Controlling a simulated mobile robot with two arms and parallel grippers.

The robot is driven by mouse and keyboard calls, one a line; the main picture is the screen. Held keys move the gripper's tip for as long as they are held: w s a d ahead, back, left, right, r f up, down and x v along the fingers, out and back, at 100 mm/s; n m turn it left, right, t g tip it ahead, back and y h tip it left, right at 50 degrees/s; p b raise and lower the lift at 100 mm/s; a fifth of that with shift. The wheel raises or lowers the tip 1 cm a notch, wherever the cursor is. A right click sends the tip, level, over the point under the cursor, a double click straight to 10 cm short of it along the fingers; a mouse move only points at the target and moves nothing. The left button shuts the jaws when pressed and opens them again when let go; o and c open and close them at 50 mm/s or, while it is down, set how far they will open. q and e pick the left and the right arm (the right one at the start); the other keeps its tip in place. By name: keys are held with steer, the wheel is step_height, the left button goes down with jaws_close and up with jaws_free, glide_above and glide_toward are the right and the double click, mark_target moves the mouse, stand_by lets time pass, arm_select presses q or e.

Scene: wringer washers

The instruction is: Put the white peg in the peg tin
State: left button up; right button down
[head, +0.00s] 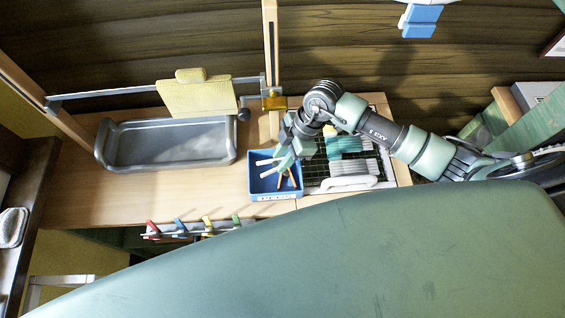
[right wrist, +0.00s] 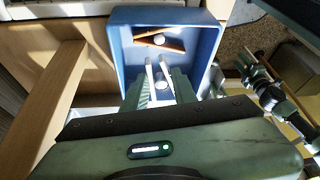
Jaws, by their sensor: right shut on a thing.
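The peg tin is a blue open box (head: 274,196) on the wooden worktop in the head view. It fills the upper middle of the right wrist view (right wrist: 122,45). A brown-orange peg (right wrist: 157,41) lies inside it. My right gripper (head: 283,161) is shut on the white peg (head: 265,162). In the right wrist view, the white peg's two prongs (right wrist: 151,80) stick out from between the fingers (right wrist: 161,87) over the tin's opening. I cannot tell whether the peg touches the tin. My left gripper is not in view.
A grey metal tray (head: 168,158) stands left of the tin, with a yellow cloth (head: 196,97) hanging on a bar behind it. A rack with a folded teal cloth (head: 344,146) and a pale cloth (head: 350,170) is on the right. Several coloured pegs sit on a front rail (head: 195,229).

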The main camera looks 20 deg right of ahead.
step_height(320, 180, down, 4)
steer(key=b, duration=0.3)
steer(key=shift+r+b, duration=0.2)
steer(key=shift+b, duration=0.1)
steer(key=shift+r, duration=0.15)
steer(key=shift+f, duration=0.65)
steer(key=c, duration=1.1)
jaws_free()
steer(key=shift+r, duration=0.1)
